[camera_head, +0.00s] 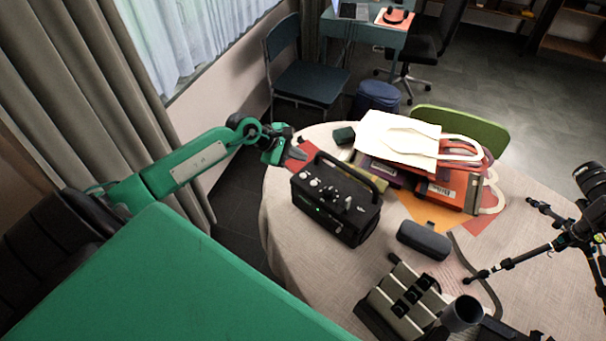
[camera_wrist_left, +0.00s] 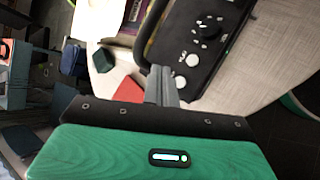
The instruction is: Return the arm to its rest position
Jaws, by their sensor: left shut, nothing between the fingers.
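My left arm comes in from the left in the head view, stretched toward the table. My left gripper (camera_head: 294,154) is shut and empty at the table's far left edge, just beside the black control box (camera_head: 336,202) with knobs and a carry handle. In the left wrist view the shut fingers (camera_wrist_left: 161,86) show close to the same box (camera_wrist_left: 205,40); whether they touch it I cannot tell. My right gripper is in neither view.
The round table (camera_head: 285,238) also bears stacked tote bags (camera_head: 398,135), a dark case (camera_head: 424,240), a tripod (camera_head: 525,250) and a small dark green box (camera_head: 344,135). A chair (camera_head: 309,82) stands behind my left gripper. Curtains and wall are left of the arm.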

